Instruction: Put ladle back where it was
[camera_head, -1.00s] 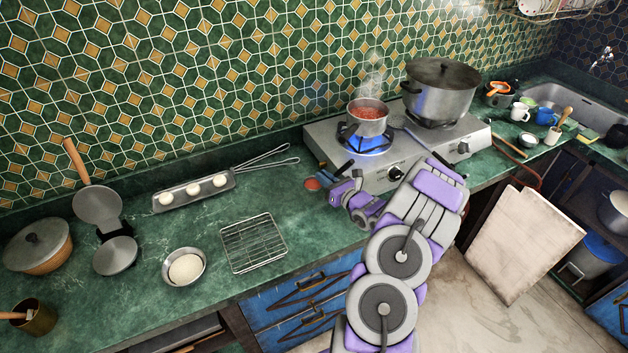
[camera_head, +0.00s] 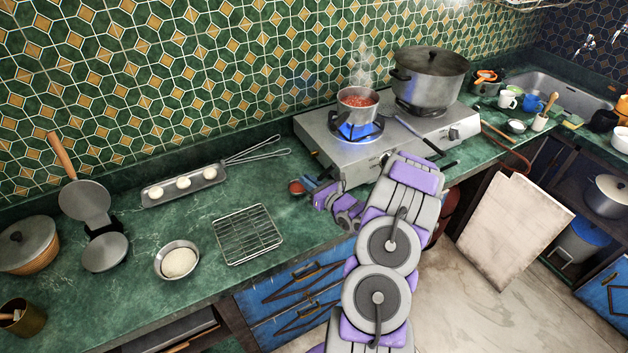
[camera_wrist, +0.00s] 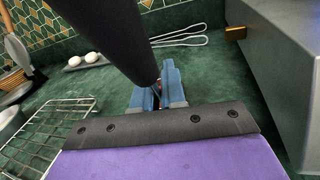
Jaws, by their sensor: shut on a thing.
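My gripper (camera_head: 312,190) is over the counter, just left of the stove's front left corner. Its blue fingers, also in the wrist view (camera_wrist: 158,90), are shut on the dark handle of the ladle (camera_wrist: 105,35), which slants up to the upper left there. In the head view, the ladle's small bowl (camera_head: 297,187), with something red in it, shows at the left of the fingers. I cannot tell whether the bowl touches the counter. A small steaming pot of red sauce (camera_head: 357,98) stands over a blue flame.
The gas hotplate (camera_head: 400,149) also carries a large lidded pot (camera_head: 428,82). On the counter left of my gripper are a wire rack (camera_head: 247,233), a tray with white balls (camera_head: 184,187), tongs (camera_head: 258,150) and a bowl (camera_head: 177,260).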

